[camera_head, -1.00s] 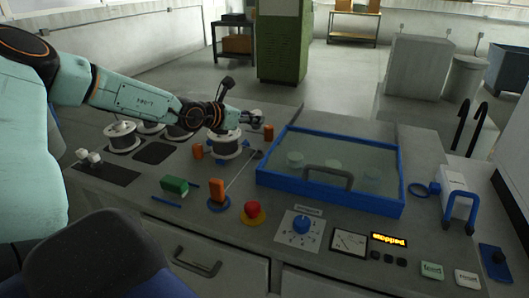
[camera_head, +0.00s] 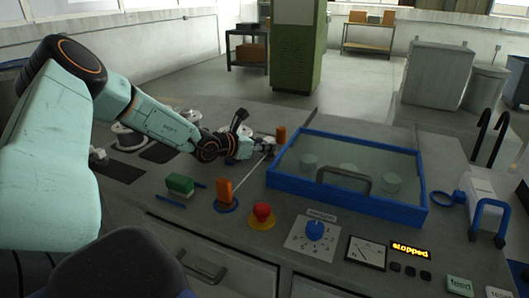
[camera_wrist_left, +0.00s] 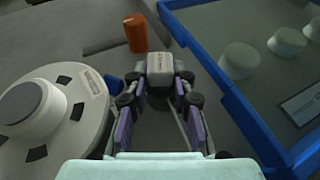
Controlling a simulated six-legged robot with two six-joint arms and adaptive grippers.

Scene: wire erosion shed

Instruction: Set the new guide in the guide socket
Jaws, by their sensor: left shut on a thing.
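My left gripper (camera_head: 265,146) is low over the console, between a pale spool and the blue-framed tank. In the left wrist view its fingers (camera_wrist_left: 160,85) close from both sides on a small pale grey block with a label (camera_wrist_left: 160,66), which I take for the new guide. The gripper and arm mostly cover the guide in the head view. The guide socket is not clearly seen; whether the guide touches anything below it I cannot tell. My right gripper is not in view.
The spool (camera_wrist_left: 90,92) is close on the left and the tank's blue frame (camera_wrist_left: 215,68) close on the right. An orange post (camera_wrist_left: 134,33) stands just beyond the gripper. Another orange post (camera_head: 224,189), a red button (camera_head: 262,212) and a green block (camera_head: 180,184) are nearer.

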